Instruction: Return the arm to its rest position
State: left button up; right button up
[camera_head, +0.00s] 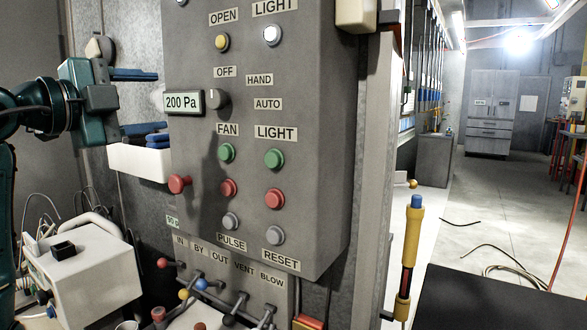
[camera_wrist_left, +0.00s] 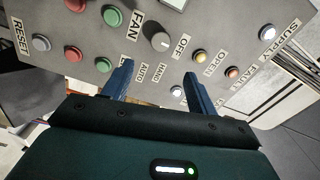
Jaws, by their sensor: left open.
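My left gripper (camera_head: 140,102) is open and empty at the left of the head view, just left of the grey control panel (camera_head: 320,130). Its two blue fingers point right, apart from each other. In the left wrist view the open fingers (camera_wrist_left: 156,85) lie over the tilted image of the panel (camera_wrist_left: 90,45), with nothing between them. The selector knob (camera_head: 215,99) stands beside the 200 Pa display (camera_head: 183,103). Whether the fingers touch the panel is hard to tell; they appear clear of it. My right gripper is not in view.
A red knob (camera_head: 179,184) sticks out of the panel's left edge. Small valve levers (camera_head: 240,300) stand below. A white machine (camera_head: 90,285) with cables is at lower left. Open floor (camera_head: 510,220) lies at right.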

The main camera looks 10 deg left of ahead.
pick_arm(q)
jog(key=d+f+m+g+h+p, duration=0.3)
jog(key=d+f+m+g+h, duration=0.15)
jog(key=d+f+h, duration=0.95)
notch_tip(320, 180, down, 24)
jog(key=s+n+t+y+p, duration=0.3)
jog(key=n+t+y, duration=0.4)
jog(key=n+y, duration=0.9)
jog(key=s+d+f+n+g, duration=0.2)
jog(key=s+f+g, duration=0.2)
jog(key=s+f, duration=0.3)
jog(key=s+d+f+n+g+p, duration=0.1)
jog(key=s+d+f+n+g, duration=0.2)
jog(key=s+f+g, duration=0.2)
jog(key=s+f, duration=0.3)
jog(key=f, duration=0.4)
jog(key=shift+s+d, duration=0.25)
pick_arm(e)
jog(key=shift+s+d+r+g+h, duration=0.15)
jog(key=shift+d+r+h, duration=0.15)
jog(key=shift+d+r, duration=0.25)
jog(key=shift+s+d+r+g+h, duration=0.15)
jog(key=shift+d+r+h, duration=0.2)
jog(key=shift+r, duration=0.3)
pick_arm(q)
jog(key=shift+r, duration=0.1)
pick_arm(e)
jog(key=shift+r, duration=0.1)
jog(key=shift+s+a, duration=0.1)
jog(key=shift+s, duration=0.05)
